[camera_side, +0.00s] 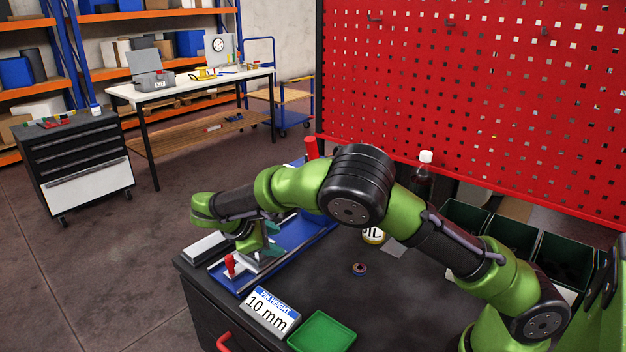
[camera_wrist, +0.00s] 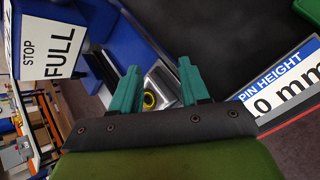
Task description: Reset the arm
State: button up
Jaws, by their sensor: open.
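My arm is green and black and reaches left across the dark bench top in the side view. My gripper (camera_side: 271,240) is low over the left end of the blue fixture (camera_side: 311,236). In the wrist view its two teal fingers (camera_wrist: 158,78) stand wide apart with nothing gripped between them. Beyond them is a silver block with a yellow ring (camera_wrist: 150,98), seen through the gap. I cannot tell how far below the fingertips it is.
A "PIN HEIGHT 10 mm" sign (camera_side: 270,311) and a green tray (camera_side: 322,333) are at the front. A red clamp handle (camera_side: 230,265) is close to my gripper. A small round part (camera_side: 359,269) lies mid-bench. A bottle (camera_side: 424,180) and dark green bins (camera_side: 513,237) stand behind.

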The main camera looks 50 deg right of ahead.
jog(key=s+r+m+t+y, duration=0.3)
jog(key=s+r+m+y, duration=0.2)
jog(key=s+r, duration=0.3)
jog(key=s+r+m+t+y, duration=0.4)
jog(key=s+r+m, duration=0.4)
jog(key=s, duration=0.8)
jog(key=shift+s+d+t+y, duration=0.2)
jog(key=shift+s+t+y, duration=0.1)
jog(key=shift+y, duration=0.6)
